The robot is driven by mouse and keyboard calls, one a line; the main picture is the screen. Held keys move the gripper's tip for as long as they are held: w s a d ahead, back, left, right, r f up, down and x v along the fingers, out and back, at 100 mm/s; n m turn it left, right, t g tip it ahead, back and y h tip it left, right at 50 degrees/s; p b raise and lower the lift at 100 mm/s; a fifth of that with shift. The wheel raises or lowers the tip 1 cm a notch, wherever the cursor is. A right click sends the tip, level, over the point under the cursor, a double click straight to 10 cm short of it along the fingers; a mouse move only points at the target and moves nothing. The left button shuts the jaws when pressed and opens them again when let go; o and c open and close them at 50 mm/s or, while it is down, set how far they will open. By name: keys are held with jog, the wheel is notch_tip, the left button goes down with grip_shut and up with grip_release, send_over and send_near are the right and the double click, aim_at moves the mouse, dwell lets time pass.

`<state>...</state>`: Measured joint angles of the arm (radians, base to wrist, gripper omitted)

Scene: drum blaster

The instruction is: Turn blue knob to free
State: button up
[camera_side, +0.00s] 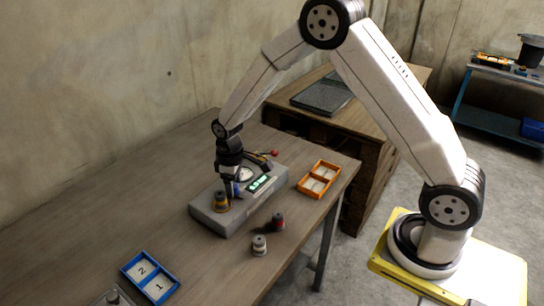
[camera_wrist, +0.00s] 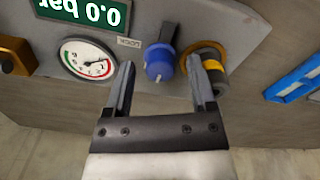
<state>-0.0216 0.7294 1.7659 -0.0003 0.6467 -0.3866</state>
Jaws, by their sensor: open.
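The blue knob (camera_wrist: 160,62) is on the grey panel of a device in the wrist view, beside a small plate reading LOCK (camera_wrist: 129,42). In the side view the blue knob (camera_side: 236,190) shows small, partly hidden by my gripper. My gripper (camera_wrist: 163,77) is open, with one finger to each side of the knob as pictured; I cannot tell whether either touches it. In the side view my gripper (camera_side: 231,192) points down over the grey device (camera_side: 212,222). A yellow and grey cylinder in a brass ring (camera_wrist: 212,68) sits close by the right finger.
A gauge (camera_wrist: 88,60) and a display reading 0.0 bar (camera_wrist: 85,10) are on the panel. A red-topped piece (camera_side: 278,221) and a pale piece (camera_side: 259,245) stand in front of the device. An orange tray (camera_side: 310,194) is right, a blue tray (camera_side: 131,268) front left.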

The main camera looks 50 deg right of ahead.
jog(key=shift+m, duration=0.5)
jog(key=m, duration=0.3)
jog(key=shift+m, duration=0.3)
jog(key=m, duration=0.8)
jog(key=shift+m, duration=0.4)
jog(key=m, duration=0.4)
jog(key=shift+r+m, duration=0.35)
jog(key=shift+m, duration=0.05)
notch_tip(320, 180, up, 7)
jog(key=shift+r, duration=0.1)
jog(key=s+d+r+n+t, duration=0.1)
jog(key=s+n+t, duration=0.1)
jog(key=s+n, duration=1.1)
jog(key=shift+s+n+t, duration=0.3)
jog(key=shift+s, duration=2.25)
